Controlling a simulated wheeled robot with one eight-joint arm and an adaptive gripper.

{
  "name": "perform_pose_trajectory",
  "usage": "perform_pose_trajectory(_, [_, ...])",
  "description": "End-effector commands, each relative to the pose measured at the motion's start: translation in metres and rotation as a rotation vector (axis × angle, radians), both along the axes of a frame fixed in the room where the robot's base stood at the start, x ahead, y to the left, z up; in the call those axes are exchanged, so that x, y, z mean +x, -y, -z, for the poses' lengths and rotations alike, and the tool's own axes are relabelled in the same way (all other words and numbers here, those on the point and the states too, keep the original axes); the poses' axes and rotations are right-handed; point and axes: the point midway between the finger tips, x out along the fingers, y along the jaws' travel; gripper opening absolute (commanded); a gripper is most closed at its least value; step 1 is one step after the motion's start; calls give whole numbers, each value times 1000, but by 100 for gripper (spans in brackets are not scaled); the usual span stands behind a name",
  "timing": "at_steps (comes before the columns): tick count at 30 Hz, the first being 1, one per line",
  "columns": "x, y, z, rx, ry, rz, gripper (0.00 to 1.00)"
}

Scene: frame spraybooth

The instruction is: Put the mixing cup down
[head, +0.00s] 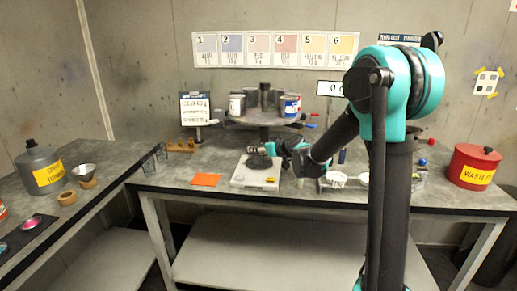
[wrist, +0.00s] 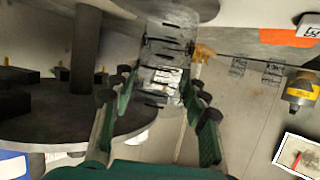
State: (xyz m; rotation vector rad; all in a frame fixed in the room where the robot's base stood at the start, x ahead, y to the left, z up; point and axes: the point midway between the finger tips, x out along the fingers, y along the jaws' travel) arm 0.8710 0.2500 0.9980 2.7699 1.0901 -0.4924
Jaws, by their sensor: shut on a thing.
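The mixing cup (wrist: 165,55), a greyish clear cup with dark markings, sits between the fingers of my gripper (wrist: 158,88) in the wrist view. My gripper (head: 262,150) is shut on it. In the head view my gripper is just above the dark round pan of a pale scale (head: 244,181) on the back bench. The cup is too small and dark there to make out clearly. I cannot tell whether its base touches the pan.
A round carousel (head: 240,123) with several cans stands close behind my gripper. An orange sheet (head: 206,180) lies left of the scale. White dishes (head: 336,178) are on the right. A red waste can (head: 474,165) stands far right. Bare bench (head: 165,178) shows at left.

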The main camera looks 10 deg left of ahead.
Motion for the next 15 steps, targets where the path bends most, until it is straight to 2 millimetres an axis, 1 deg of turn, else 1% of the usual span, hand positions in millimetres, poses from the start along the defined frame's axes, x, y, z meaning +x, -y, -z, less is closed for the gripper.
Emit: perform_pose_trajectory(15, [0, 0, 9, 0, 0, 0, 27])
